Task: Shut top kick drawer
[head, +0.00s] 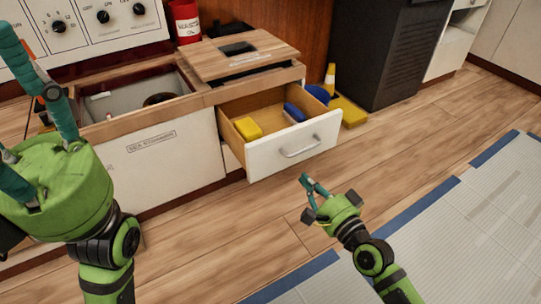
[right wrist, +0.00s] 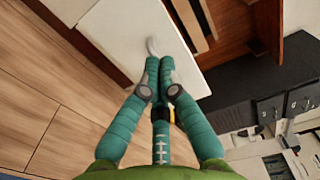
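The open drawer (head: 292,148) has a white front and a metal bar handle (head: 300,148). It is pulled out of the cabinet, under a wooden top. A yellow block (head: 248,128) and a blue item (head: 294,112) lie inside. My right gripper (head: 311,183) is in front of and below the drawer front, apart from it in the head view. Its fingers are drawn together with nothing seen between them. In the right wrist view the fingertips (right wrist: 160,62) overlap the lower end of the handle (right wrist: 152,46); contact is unclear. My left gripper (head: 42,95) is spread and empty at the left.
A cabinet with an open sink-like bay (head: 135,100) stands left of the drawer. A red canister (head: 185,20) stands behind. A yellow wet-floor item (head: 346,108) and a dark cabinet (head: 385,55) stand to the right. Wooden floor (head: 420,135) lies clear in front.

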